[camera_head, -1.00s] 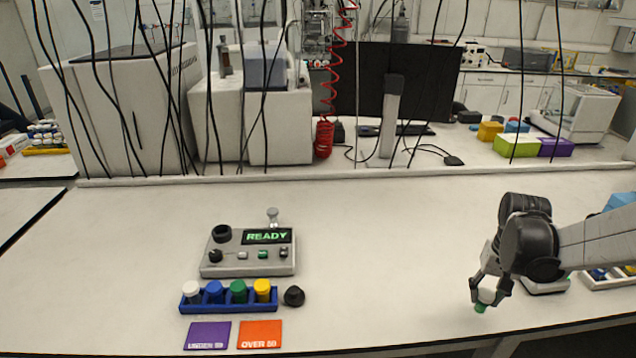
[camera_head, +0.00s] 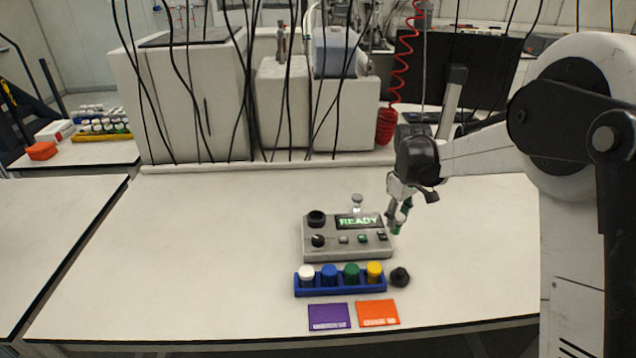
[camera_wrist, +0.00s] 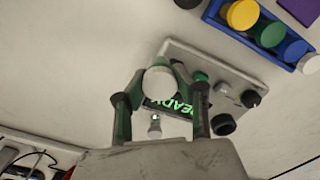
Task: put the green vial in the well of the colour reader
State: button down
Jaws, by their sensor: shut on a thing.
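The colour reader (camera_head: 345,250) is a grey box with a lit READY display (camera_head: 358,221). Its well looks like the black ring (camera_head: 316,217) at the back left of the top; the ring also shows in the wrist view (camera_wrist: 223,124). My gripper (camera_head: 398,222) is above the bench by the reader's right end, shut on a vial. The vial's green lower end (camera_head: 397,230) shows below the fingers. In the wrist view its round white top (camera_wrist: 160,81) sits between the fingers and hides part of the reader. The vial is apart from the well.
A blue rack (camera_head: 340,291) in front of the reader holds white, blue, green and yellow capped vials. A black knob-like piece (camera_head: 400,277) stands right of it. Purple (camera_head: 329,317) and orange (camera_head: 377,313) cards lie in front. A small clear object (camera_head: 357,203) stands behind the reader. Bench left is clear.

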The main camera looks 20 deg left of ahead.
jog(key=shift+w+a+r+n+p, duration=0.1)
jog(key=shift+w+a+n+p, duration=0.15)
jog(key=shift+a+n, duration=2.6)
jog(key=shift+w+a+r+n+p, duration=0.15)
jog(key=shift+a+n+p, duration=0.3)
jog(key=shift+a, duration=4.65)
jog(key=shift+w+a+f+n+p, duration=0.15)
jog(key=shift+a+n, duration=1.65)
jog(key=shift+a, duration=2.2)
jog(key=shift+b, duration=0.35)
jog(key=shift+f+b, duration=1.2)
jog(key=shift+f, duration=0.35)
jog(key=shift+f+b, duration=0.35)
jog(key=shift+b, duration=0.05)
jog(key=c, duration=0.8)
grip_release()
jog(key=shift+c, duration=0.2)
jog(key=shift+r, duration=0.1)
